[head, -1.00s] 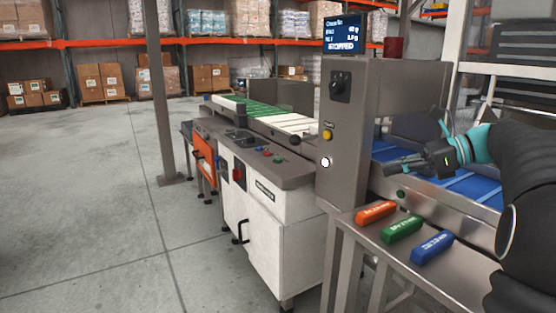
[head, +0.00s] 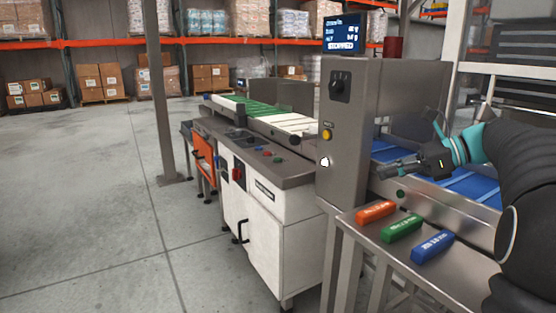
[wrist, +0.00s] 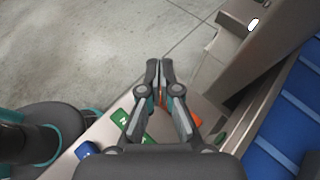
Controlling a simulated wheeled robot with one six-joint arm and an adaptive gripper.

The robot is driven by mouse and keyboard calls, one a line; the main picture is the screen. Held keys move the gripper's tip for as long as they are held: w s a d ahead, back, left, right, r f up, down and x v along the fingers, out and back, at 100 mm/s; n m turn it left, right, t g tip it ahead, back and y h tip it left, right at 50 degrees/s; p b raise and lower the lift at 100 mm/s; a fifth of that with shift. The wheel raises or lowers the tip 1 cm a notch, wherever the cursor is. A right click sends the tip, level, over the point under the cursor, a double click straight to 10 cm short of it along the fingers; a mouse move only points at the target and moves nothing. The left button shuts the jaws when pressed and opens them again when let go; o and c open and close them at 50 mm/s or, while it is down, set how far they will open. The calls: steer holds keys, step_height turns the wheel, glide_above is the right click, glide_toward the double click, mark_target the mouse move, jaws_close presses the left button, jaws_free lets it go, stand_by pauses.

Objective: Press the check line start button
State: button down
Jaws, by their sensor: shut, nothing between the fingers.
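The white button also shows in the wrist view (wrist: 253,24). A green button (head: 401,194) sits on the conveyor's side rail, and in the wrist view (wrist: 221,137). I cannot read which one is labelled start. The screen (head: 344,34) reads STOPPED. My gripper (head: 380,172) is shut and empty, right of the column and above the rail, apart from the buttons. Its fingertips meet in the wrist view (wrist: 158,65).
Orange (head: 375,212), green (head: 402,228) and blue (head: 432,246) blocks lie on the steel shelf below my gripper. A blue belt (head: 470,186) runs behind it. A white cabinet (head: 285,222) with panel buttons stands left of the column. Open floor lies further left.

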steer(key=s+a+f+n+g+h, duration=0.1)
steer(key=s+a+f+n+h, duration=0.3)
steer(key=s, duration=0.3)
steer(key=s+a+f+n+h, duration=0.3)
steer(key=s+a+f+n, duration=0.2)
steer(key=s+a, duration=0.2)
steer(key=s+d+f+n+t+h, duration=0.1)
steer(key=s+f+n+h, duration=0.4)
steer(key=s+f+n, duration=0.5)
steer(key=s+n+t, duration=0.1)
steer(key=s+n, duration=0.1)
steer(key=shift+s+d+t, duration=0.3)
steer(key=shift+d, duration=0.1)
